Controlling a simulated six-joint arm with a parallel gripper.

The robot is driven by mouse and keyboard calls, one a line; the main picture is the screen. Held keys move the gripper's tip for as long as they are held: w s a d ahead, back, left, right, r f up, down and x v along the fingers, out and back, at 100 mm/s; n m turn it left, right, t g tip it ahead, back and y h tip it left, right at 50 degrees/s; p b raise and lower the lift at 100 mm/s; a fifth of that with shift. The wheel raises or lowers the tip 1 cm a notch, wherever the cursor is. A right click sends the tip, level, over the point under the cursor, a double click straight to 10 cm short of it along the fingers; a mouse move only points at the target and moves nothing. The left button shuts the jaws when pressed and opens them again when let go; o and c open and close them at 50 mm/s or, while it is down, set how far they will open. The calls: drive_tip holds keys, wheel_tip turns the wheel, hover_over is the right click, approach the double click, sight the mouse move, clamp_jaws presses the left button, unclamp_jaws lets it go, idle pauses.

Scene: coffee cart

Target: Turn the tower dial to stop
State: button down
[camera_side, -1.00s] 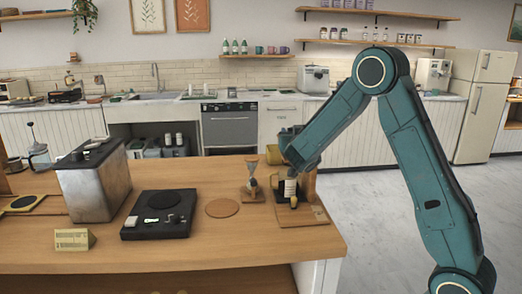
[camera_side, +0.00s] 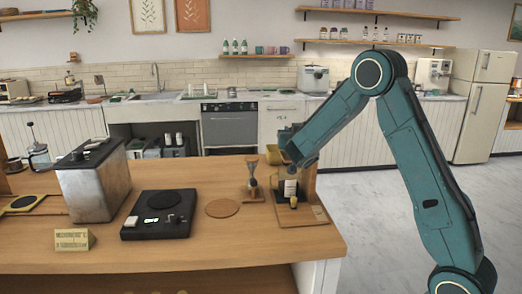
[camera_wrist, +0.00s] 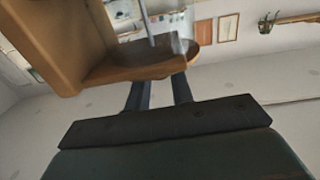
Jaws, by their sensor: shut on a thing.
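The tower is a wooden stand (camera_side: 309,183) at the right end of the counter, on a flat wooden base (camera_side: 316,216). My gripper (camera_wrist: 160,84) reaches from above against it. In the wrist view, two dark fingers run up to the tower's brown wooden part (camera_wrist: 120,62), and their tips are hidden behind it. The gripper is shut on what I take to be the tower dial. The dial itself is hidden, so its setting cannot be read. In the side view, the arm's end covers much of the tower.
A small glass dripper on a stand (camera_side: 252,187) stands just left of the tower. A round brown mat (camera_side: 222,208), a black scale (camera_side: 160,214), a metal grinder box (camera_side: 94,185) and a small sign (camera_side: 74,240) lie farther left. The counter's front is clear.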

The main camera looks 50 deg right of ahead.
drive_tip(key=shift+s+d+f+n+t+y, duration=0.1)
drive_tip(key=shift+d+f+n+t+y, duration=0.1)
drive_tip(key=shift+n+t+y, duration=0.55)
drive_tip(key=shift+s+d+f+n+t+y, duration=0.15)
drive_tip(key=shift+n+t+y, duration=0.4)
drive_tip(key=shift+y, duration=0.3)
drive_tip(key=shift+a+r+y, duration=0.1)
drive_tip(key=shift+a+y, duration=0.05)
drive_tip(key=shift+y, duration=0.15)
drive_tip(key=c, duration=1.2)
unclamp_jaws()
drive_tip(key=shift+r, duration=0.15)
drive_tip(key=shift+s, duration=0.1)
